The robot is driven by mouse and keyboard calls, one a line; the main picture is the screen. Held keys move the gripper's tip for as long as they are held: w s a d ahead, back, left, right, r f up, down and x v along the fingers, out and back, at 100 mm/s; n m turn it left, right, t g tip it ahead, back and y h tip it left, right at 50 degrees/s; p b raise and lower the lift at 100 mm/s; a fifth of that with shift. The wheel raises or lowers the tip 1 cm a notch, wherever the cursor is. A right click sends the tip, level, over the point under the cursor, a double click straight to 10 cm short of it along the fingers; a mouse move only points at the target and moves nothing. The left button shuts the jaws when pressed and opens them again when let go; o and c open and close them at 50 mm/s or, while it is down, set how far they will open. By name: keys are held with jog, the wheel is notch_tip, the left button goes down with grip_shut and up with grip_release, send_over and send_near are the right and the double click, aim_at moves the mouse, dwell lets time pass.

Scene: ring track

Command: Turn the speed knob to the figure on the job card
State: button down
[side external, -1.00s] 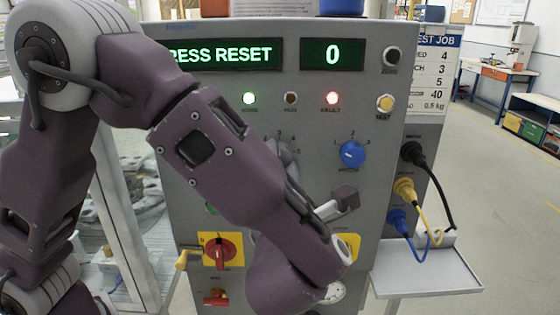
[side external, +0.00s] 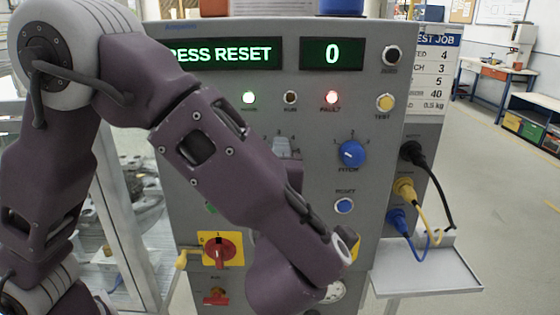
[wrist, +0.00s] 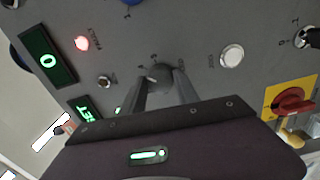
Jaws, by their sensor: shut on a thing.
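The grey speed knob (wrist: 158,72) shows in the wrist view between the two fingertips of my gripper (wrist: 163,77), which is shut on it. In the side external view my arm hides most of the gripper and knob; only some scale figures and a light grey part show there. I cannot tell which figure the knob points at. The job card (side external: 433,70) hangs at the panel's right side; its top line, partly cut off, ends in "ED 4", with a 3 below it.
The blue pitch knob (side external: 351,153) and blue reset button (side external: 344,206) are right of the arm. The display (side external: 220,54) reads "RESS RESET", its start hidden, and the counter (side external: 331,54) reads 0. The red fault lamp (side external: 332,97) is lit. A red switch (side external: 219,250) sits lower left.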

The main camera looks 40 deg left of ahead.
dwell(0.4)
jog(key=c, duration=0.9)
grip_release()
jog(key=shift+s+d, duration=0.1)
jog(key=v, duration=0.7)
